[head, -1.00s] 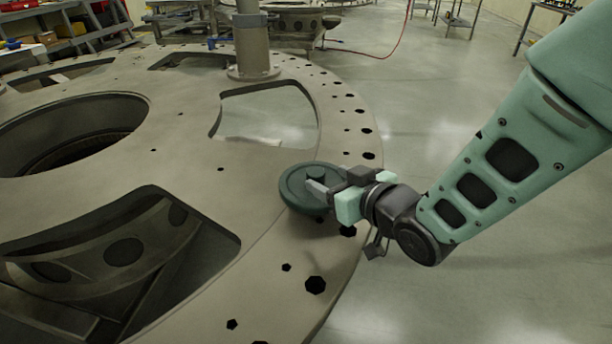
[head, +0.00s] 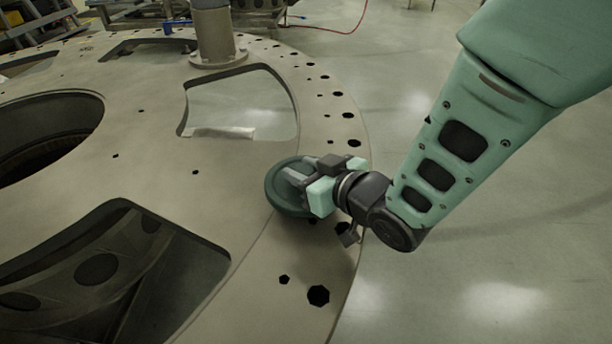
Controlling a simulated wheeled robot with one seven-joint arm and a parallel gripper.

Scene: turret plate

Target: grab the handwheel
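The dark green handwheel (head: 277,197) lies flat near the right outer edge of the big turret plate (head: 236,215). It is a round disc with a raised rim. My gripper (head: 291,178) comes in from the right, with its grey fingers over the middle of the wheel. The fingers and the gripper's body hide the hub and the wheel's right part. I cannot tell whether the fingers are closed on the hub or still apart around it.
The plate has large cut-outs and several bolt holes along its rim. A grey post (head: 216,35) stands on the plate at the back. A red hose (head: 335,29) lies on the floor behind. The floor (head: 480,245) to the right is clear.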

